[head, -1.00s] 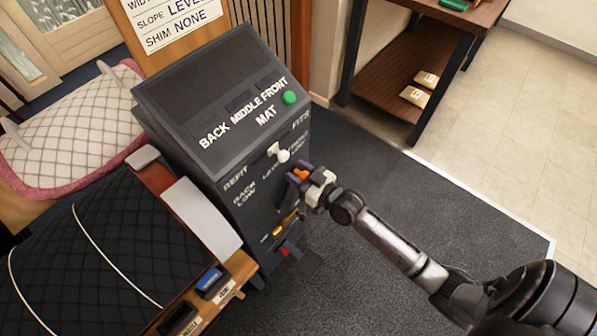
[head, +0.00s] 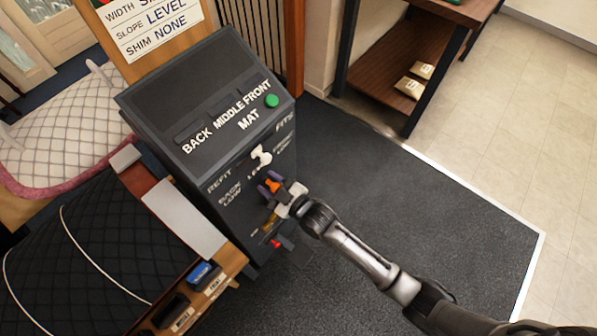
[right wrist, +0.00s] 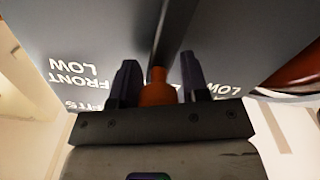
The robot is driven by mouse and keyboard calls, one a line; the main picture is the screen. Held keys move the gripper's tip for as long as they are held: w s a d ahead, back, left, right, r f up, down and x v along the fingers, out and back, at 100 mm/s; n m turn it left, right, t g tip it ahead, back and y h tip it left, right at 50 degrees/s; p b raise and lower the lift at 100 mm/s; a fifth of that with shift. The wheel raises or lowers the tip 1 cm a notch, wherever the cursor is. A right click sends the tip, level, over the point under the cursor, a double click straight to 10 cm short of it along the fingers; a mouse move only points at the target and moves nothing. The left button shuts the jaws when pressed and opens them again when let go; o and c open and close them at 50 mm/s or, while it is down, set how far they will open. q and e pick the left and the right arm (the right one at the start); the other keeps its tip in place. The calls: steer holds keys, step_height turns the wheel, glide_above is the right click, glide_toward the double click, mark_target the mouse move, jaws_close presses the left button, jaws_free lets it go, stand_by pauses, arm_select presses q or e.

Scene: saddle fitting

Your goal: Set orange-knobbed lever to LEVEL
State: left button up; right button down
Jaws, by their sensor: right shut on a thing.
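The orange-knobbed lever (head: 272,186) is on the front face of the dark grey console (head: 200,105). In the right wrist view its orange knob (right wrist: 158,88) sits between the two dark fingers, with the dark lever shaft running up from it. My right gripper (head: 271,184) is shut on the knob. The labels BACK LOW and LEVEL are near the lever; the gripper and a white knob (head: 261,156) partly cover LEVEL. The lever's exact setting is hard to tell. My left gripper is not in view.
A green button (head: 271,101) is on the console's top. A yellow part and a red part (head: 277,243) sit below my gripper. A quilted black saddle pad (head: 70,250) lies to the left. A sign (head: 150,25) reads SLOPE LEVEL. The floor at right is clear.

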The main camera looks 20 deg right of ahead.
steer(key=shift+f, duration=0.1)
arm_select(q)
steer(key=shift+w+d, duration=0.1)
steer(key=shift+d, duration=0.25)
arm_select(e)
steer(key=c, duration=1.1)
jaws_free()
steer(key=o, duration=0.3)
steer(key=shift+d, duration=0.15)
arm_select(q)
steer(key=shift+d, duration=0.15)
arm_select(e)
steer(key=shift+s, duration=0.2)
arm_select(q)
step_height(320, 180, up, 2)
steer(key=shift+p, duration=1)
arm_select(e)
steer(key=v, duration=1.3)
steer(key=shift+s+d, duration=0.15)
